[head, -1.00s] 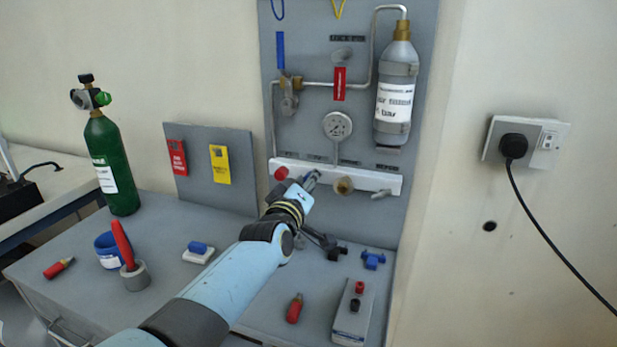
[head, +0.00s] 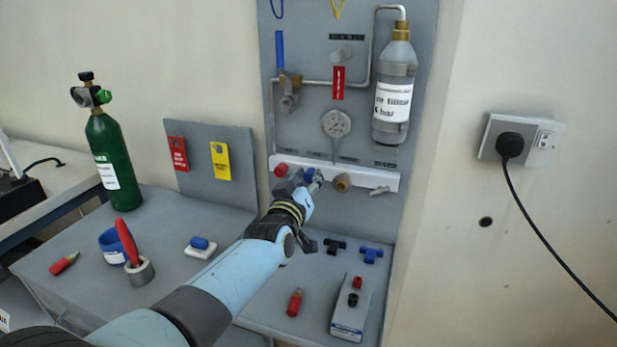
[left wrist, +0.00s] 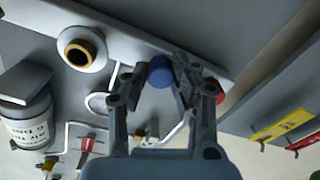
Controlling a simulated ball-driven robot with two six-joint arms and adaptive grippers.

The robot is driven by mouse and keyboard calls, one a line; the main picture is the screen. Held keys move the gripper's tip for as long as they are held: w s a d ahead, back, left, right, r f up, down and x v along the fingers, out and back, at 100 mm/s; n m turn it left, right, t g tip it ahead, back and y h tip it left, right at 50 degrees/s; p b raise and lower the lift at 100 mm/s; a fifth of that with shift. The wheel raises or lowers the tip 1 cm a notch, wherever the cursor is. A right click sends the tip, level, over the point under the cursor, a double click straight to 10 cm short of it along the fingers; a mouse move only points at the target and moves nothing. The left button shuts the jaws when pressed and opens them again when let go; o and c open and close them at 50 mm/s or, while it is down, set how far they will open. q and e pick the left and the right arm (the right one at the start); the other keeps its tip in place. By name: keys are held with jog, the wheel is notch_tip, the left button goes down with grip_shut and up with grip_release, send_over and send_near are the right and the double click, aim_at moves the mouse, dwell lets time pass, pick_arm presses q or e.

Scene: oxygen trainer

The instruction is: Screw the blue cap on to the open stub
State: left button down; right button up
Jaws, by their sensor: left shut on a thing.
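The white manifold bar (head: 360,178) runs across the foot of the grey wall panel. The blue cap (head: 309,174) is at the bar, between a red cap (head: 281,170) and an open brass fitting (head: 343,183). My left gripper (head: 315,181) is at the bar, shut on the blue cap. In the left wrist view the blue cap (left wrist: 160,72) sits between the fingertips (left wrist: 158,78), close against the bar. The stub behind it is hidden, so I cannot tell how far the cap is seated. The brass-ringed fitting (left wrist: 78,50) is open. My right gripper is not in view.
A gauge (head: 336,124) and a grey cylinder (head: 395,95) are on the panel above. A green bottle (head: 114,165) stands left.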

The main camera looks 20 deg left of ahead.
pick_arm(q)
jog(key=shift+s+f+m, duration=0.15)
jog(key=shift+f+m, duration=0.2)
jog(key=shift+m, duration=0.45)
jog(key=shift+m, duration=0.6)
jog(key=c, duration=1.4)
grip_release()
jog(key=shift+c, duration=0.2)
jog(key=o, duration=0.4)
jog(key=shift+a+r, duration=0.15)
jog(key=shift+a, duration=0.05)
jog(key=shift+c, duration=0.2)
jog(key=shift+d+r, duration=0.1)
